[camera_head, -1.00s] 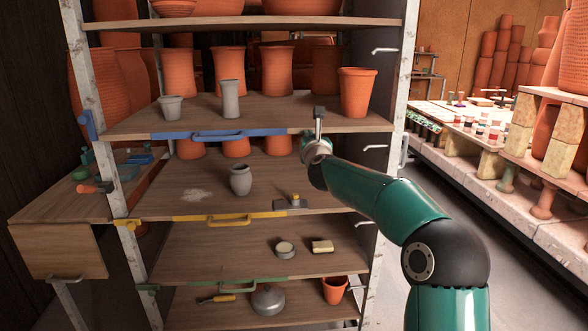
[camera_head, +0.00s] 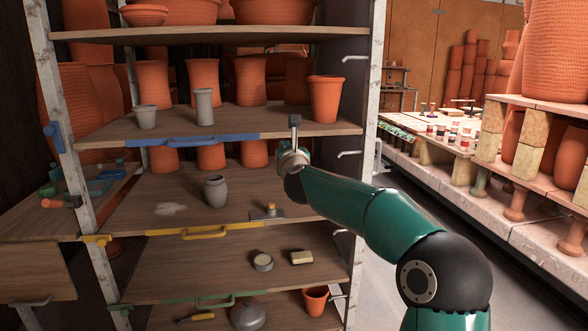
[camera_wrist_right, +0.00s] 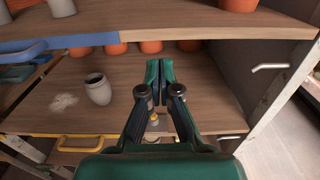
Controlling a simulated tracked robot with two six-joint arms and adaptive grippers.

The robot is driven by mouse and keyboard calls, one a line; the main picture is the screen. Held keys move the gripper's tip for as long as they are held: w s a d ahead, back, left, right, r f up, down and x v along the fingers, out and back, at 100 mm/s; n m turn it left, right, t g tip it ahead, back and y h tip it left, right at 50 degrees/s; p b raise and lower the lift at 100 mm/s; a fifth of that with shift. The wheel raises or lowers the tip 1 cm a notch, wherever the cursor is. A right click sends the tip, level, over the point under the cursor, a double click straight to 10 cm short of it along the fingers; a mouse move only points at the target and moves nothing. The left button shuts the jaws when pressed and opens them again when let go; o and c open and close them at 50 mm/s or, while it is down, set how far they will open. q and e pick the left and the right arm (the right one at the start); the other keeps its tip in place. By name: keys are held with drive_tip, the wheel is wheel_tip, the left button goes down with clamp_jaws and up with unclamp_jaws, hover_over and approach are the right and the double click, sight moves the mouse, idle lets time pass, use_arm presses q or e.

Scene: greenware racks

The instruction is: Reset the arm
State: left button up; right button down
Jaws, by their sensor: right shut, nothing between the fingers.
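My right arm comes in from the lower right of the head view. Its gripper (camera_head: 295,130) is in front of the rack's blue-edged shelf, near the right end. In the right wrist view the gripper (camera_wrist_right: 159,78) has its two fingers together, with nothing between them. It hangs in front of the gap between the blue-edged shelf (camera_head: 100,133) and the yellow-edged shelf (camera_head: 130,222). A grey jar (camera_head: 215,191) stands on the yellow-edged shelf, left of the gripper and apart from it. My left gripper does not show.
A small tool with a yellow knob (camera_head: 270,210) lies at the yellow shelf's front. A terracotta pot (camera_head: 325,98) stands on the blue-edged shelf close to the gripper. A rack post (camera_head: 370,110) is to the right. An aisle floor (camera_head: 430,205) is clear beyond it.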

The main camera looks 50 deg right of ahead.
drive_tip(key=b+v, duration=0.1)
drive_tip(key=v, duration=0.6)
drive_tip(key=w+a+f+n+g+y, duration=0.1)
drive_tip(key=w+a+f+n+y, duration=0.3)
drive_tip(key=f, duration=0.7)
drive_tip(key=w+a+f+n+g+y, duration=0.1)
drive_tip(key=w+a+f, duration=0.2)
drive_tip(key=a+f, duration=0.55)
drive_tip(key=w+a+f+n+g+y, duration=0.1)
drive_tip(key=w+a+f+n+y, duration=0.15)
drive_tip(key=f, duration=1.05)
drive_tip(key=s+a+f+n+g+y, duration=0.2)
drive_tip(key=s+a+f+n, duration=0.3)
drive_tip(key=f, duration=0.5)
drive_tip(key=s+a+f+n+g+y, duration=0.1)
drive_tip(key=s+a+f+n, duration=0.1)
drive_tip(key=a+f+n, duration=0.6)
drive_tip(key=s+a+f+n+g+y, duration=0.2)
drive_tip(key=s+a+f+n, duration=0.3)
drive_tip(key=s, duration=0.3)
drive_tip(key=s+a+f+n+g+y, duration=0.1)
drive_tip(key=s+a+f+n+g, duration=0.25)
drive_tip(key=s+n, duration=0.4)
drive_tip(key=s+a+f+n+g+y, duration=0.2)
drive_tip(key=s+a+f+n, duration=0.25)
drive_tip(key=s, duration=0.45)
wheel_tip(320, 180, up, 16)
drive_tip(key=a+n+p, duration=0.1)
drive_tip(key=n+p, duration=0.3)
drive_tip(key=p, duration=1.1)
